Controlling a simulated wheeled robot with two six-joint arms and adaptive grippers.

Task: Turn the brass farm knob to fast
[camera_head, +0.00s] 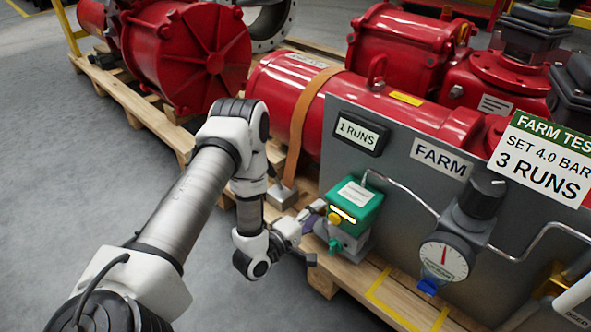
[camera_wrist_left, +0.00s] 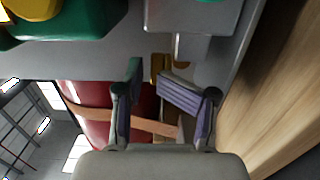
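The farm unit is a grey block with a green top box (camera_head: 355,204), mounted at the left end of the grey FARM panel. A yellow, brass-like knob (camera_head: 334,218) shows on its front, above a green knob (camera_head: 334,245). My left gripper (camera_head: 312,222) is close to the left side of this unit. In the left wrist view the two fingers (camera_wrist_left: 160,88) stand apart with a gap between them. A small brass-coloured piece (camera_wrist_left: 158,68) shows just beyond the fingertips; I cannot tell whether they touch it. My right gripper is not in view.
A dial gauge (camera_head: 443,257) and a black knob (camera_head: 482,193) sit on the grey panel (camera_head: 400,150) to the right. A sign (camera_head: 545,160) reads SET 4.0 BAR, 3 RUNS. Red actuators on pallets stand behind. The floor (camera_head: 70,150) at left is clear.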

